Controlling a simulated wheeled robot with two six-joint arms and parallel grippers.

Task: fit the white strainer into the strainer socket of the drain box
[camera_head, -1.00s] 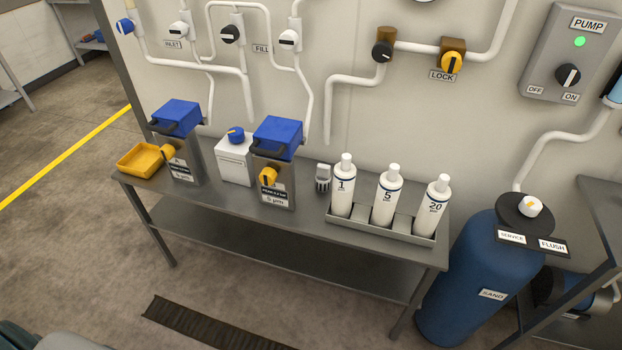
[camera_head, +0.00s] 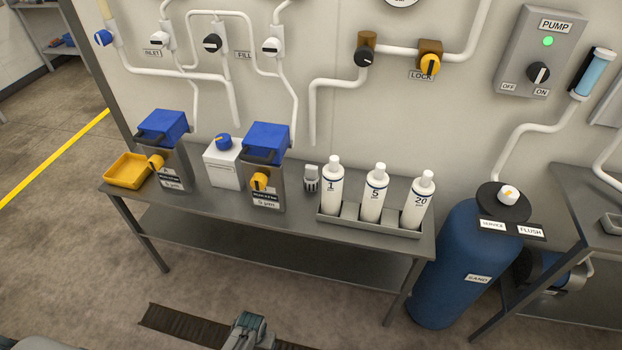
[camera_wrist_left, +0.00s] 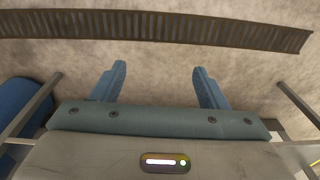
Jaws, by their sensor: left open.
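My left gripper (camera_wrist_left: 160,76) is open and empty in the left wrist view, its two blue-grey fingers wide apart above the floor. A grey-blue part of my arm (camera_head: 246,330) shows at the bottom edge of the head view, well in front of the bench. I cannot pick out the white strainer or the drain box with certainty. A small grey-and-white ridged piece (camera_head: 311,178) stands on the bench, left of the bottles; I cannot tell if it is the strainer. No strainer socket is recognisable. My right gripper is not in view.
The steel bench (camera_head: 290,230) carries a yellow tray (camera_head: 128,170), two blue-topped housings, a white canister (camera_head: 222,165) and a rack (camera_head: 368,222) of three bottles. A blue tank (camera_head: 462,265) and second table (camera_head: 590,205) stand right. A dark floor grate (camera_head: 185,325) lies in front.

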